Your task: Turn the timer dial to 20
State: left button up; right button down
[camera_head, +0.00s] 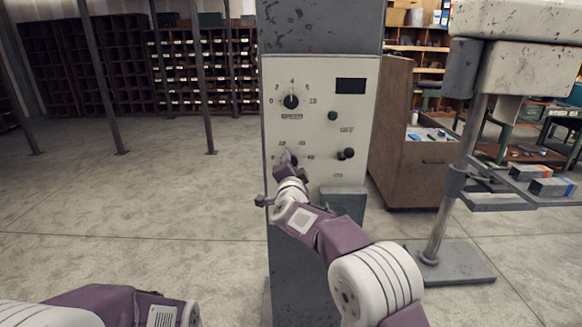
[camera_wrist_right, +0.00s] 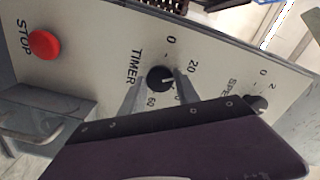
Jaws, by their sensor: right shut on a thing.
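The black timer dial (camera_wrist_right: 160,78) sits on the pale control panel, with TIMER printed beside it and the numbers 0, 20 and 60 around it. Another number is partly hidden by a finger. Its white mark points to the right in the wrist view, roughly toward the 20 side; the exact reading is too small to tell. My right gripper (camera_wrist_right: 158,88) is shut on the dial, one finger on each side. In the head view, the right gripper (camera_head: 288,163) reaches the panel's lower left and covers most of the dial. My left arm shows at bottom left, its gripper out of view.
The speed dial (camera_head: 291,101) is above the timer. A red STOP button (camera_wrist_right: 43,44) shows in the wrist view. A grey box (camera_head: 343,203) juts out below the panel.

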jog(key=c, duration=0.9)
grip_release()
jog(key=shift+s, duration=0.1)
jog(key=s+b, duration=0.2)
jog(key=s, duration=0.7)
